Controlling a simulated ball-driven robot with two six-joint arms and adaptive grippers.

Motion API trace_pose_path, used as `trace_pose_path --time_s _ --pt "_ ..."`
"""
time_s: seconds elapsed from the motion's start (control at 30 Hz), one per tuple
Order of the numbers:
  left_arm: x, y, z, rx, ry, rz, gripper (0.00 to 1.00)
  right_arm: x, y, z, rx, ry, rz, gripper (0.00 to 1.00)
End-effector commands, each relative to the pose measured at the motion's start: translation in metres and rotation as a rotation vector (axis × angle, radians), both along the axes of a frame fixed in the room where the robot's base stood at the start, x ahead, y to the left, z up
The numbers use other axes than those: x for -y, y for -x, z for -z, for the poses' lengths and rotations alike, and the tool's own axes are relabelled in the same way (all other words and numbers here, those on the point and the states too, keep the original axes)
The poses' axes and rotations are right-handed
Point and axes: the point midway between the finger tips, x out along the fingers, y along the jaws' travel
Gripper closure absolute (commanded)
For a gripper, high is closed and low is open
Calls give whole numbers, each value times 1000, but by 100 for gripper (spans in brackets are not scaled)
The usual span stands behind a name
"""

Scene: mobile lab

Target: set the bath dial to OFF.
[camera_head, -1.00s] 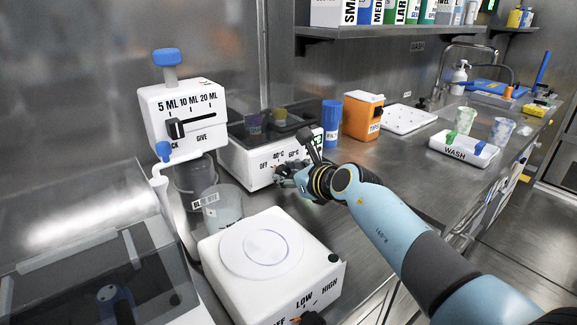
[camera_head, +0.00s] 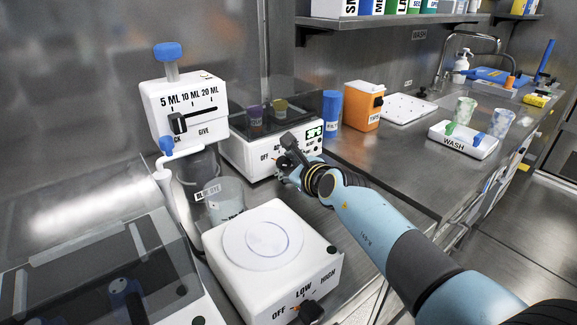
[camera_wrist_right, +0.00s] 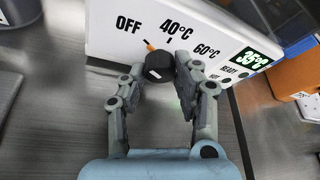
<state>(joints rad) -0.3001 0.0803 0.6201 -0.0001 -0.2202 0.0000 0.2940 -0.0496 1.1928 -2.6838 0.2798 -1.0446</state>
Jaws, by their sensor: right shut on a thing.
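The white bath (camera_head: 247,155) stands against the back wall, with OFF, 40°C and 60°C printed on its front. Its black dial (camera_wrist_right: 159,67) shows in the right wrist view. The dial's orange pointer (camera_wrist_right: 148,44) points up and left, between the OFF and 40°C labels. My right gripper (camera_head: 288,172) is at the bath's front. In the right wrist view its fingers (camera_wrist_right: 158,76) are on either side of the dial and shut on it. In the head view the gripper hides the dial. My left gripper is not in view.
A white hotplate (camera_head: 315,262) is in front of the bath, with a grey beaker (camera_head: 228,207) behind it. A white dispenser (camera_head: 190,105) stands left of the bath. A blue bottle (camera_head: 332,110) and an orange box (camera_head: 362,106) stand to its right.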

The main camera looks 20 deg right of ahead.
Motion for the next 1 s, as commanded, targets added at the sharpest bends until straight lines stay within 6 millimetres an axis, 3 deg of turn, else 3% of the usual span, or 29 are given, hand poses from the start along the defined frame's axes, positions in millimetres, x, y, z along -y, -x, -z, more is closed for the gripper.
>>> trace_pose_path --time_s 0.07,0.1,0.17,0.57,1.0 --pt "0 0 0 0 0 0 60 0 1 1 -3 1 -1 100" --pt "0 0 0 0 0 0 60 0 1 1 -3 1 -1 68" --pt "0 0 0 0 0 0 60 0 1 1 -3 1 -1 60" --pt "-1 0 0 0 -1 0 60 1 9 -1 -3 0 -1 60" --pt "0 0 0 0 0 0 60 15 88 -31 -2 1 0 60"
